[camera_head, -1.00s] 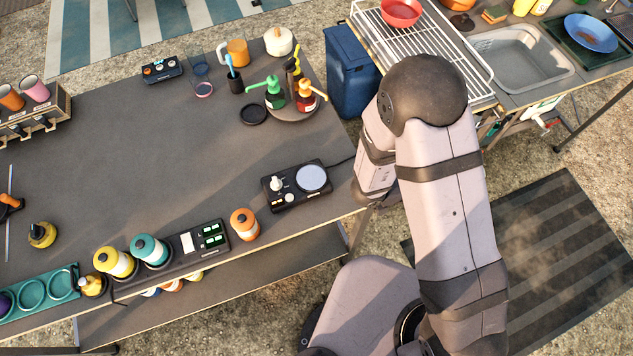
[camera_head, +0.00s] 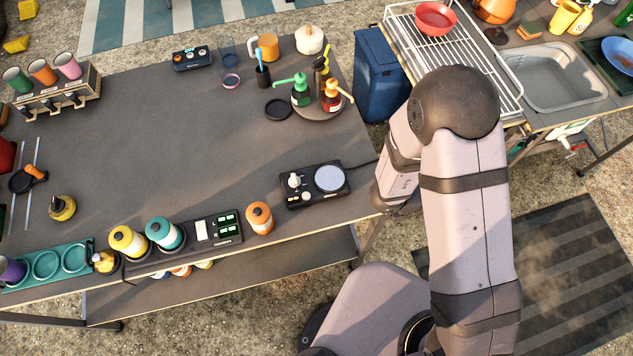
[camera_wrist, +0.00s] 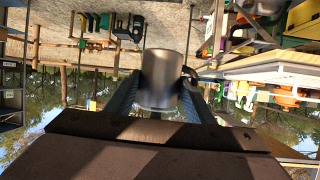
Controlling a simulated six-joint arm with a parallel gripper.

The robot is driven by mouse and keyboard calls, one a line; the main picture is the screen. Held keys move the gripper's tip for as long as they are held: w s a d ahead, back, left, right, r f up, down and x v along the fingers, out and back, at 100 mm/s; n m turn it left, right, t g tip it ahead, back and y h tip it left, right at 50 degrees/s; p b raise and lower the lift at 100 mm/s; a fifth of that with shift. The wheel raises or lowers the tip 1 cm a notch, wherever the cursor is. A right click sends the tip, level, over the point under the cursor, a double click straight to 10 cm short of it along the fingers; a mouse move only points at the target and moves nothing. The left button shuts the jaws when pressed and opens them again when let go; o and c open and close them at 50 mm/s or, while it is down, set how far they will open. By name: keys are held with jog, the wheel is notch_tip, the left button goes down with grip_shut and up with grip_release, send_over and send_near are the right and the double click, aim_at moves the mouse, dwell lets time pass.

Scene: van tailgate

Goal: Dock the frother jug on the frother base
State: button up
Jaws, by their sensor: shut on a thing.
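A grey metal jug (camera_wrist: 158,80) with a dark handle on its right side sits between the two fingers of my gripper (camera_wrist: 160,88) in the wrist view. My gripper is shut on it, and the jug is held in the air. A black unit with a pale round plate (camera_head: 330,178) and a small white knob, which looks like the frother base, lies near the right front edge of the grey table in the head view. Its plate is bare. My gripper and the jug do not show in the head view; my arm's elbow is right of the table.
An orange-capped bottle (camera_head: 260,218) stands left of the base. A round tray (camera_head: 318,112) with pump bottles stands behind it. A blue bin (camera_head: 381,72) and a wire rack (camera_head: 462,60) are beyond the table's right end. The middle of the table is clear.

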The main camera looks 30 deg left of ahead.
jog(key=s+a+r+n+t+y+p, duration=0.1)
jog(key=s+a+n+y+p, duration=0.1)
jog(key=a, duration=0.9)
jog(key=s+a+r+n+t+y+p, duration=0.2)
jog(key=s+a+n+y, duration=0.2)
jog(key=a, duration=0.7)
jog(key=s+a+r+n+t+y+p, duration=0.2)
jog(key=s+a, duration=0.3)
jog(key=a, duration=0.6)
jog(key=shift+n+y+p, duration=0.6)
jog(key=shift+s+a, duration=0.1)
jog(key=shift+s, duration=0.05)
jog(key=shift+f+b, duration=2.6)
jog(key=shift+f, duration=0.3)
jog(key=shift+f, duration=0.6)
